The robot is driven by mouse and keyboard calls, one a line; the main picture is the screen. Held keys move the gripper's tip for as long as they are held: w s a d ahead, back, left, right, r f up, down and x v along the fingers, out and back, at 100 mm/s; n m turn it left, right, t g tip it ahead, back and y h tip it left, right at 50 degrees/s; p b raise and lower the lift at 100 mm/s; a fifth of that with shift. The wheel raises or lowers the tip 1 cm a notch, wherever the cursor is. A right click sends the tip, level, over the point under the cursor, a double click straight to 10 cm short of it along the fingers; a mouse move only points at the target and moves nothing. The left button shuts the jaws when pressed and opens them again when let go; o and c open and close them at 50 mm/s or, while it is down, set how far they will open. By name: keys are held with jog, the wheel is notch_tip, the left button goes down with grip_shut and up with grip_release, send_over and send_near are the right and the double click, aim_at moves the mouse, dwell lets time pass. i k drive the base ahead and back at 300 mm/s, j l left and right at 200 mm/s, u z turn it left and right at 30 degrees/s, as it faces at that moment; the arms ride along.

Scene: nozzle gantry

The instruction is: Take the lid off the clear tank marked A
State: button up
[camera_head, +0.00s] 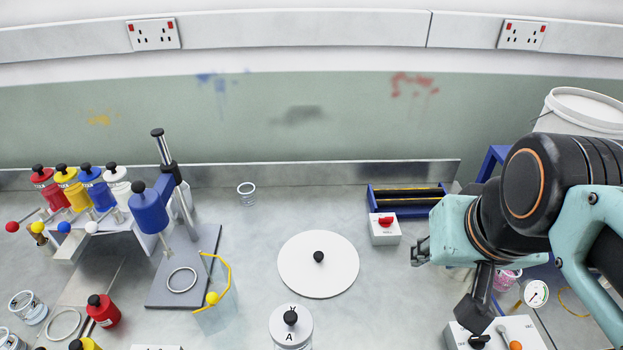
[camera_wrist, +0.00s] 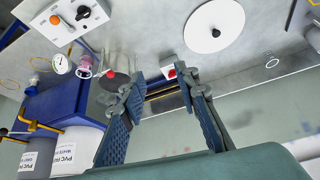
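A canister with a white lid (camera_head: 278,321) stands at the bottom middle of the head view. The lid has a black knob, and a letter A shows just below the knob. The lid sits on top; the picture's lower edge cuts off most of the body. I do not make out this canister in the wrist view. My gripper (camera_head: 418,251) is raised at the right of the head view, pointing left, well apart from the canister. In the wrist view its two fingers (camera_wrist: 163,95) are spread with nothing between them.
A large white disc (camera_head: 318,282) with a black knob lies behind the canister; it also shows in the wrist view (camera_wrist: 214,38). A white box with a red button (camera_head: 385,236) stands near my gripper. A blue-topped stand (camera_head: 150,212) and several coloured canisters are at left.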

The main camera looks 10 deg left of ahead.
aim_at(291, 324)
jog(key=u, duration=1.35)
jog(key=k+j+z, duration=0.2)
jog(key=j+z, duration=0.25)
jog(key=l, duration=0.25)
jog(key=j, duration=0.2)
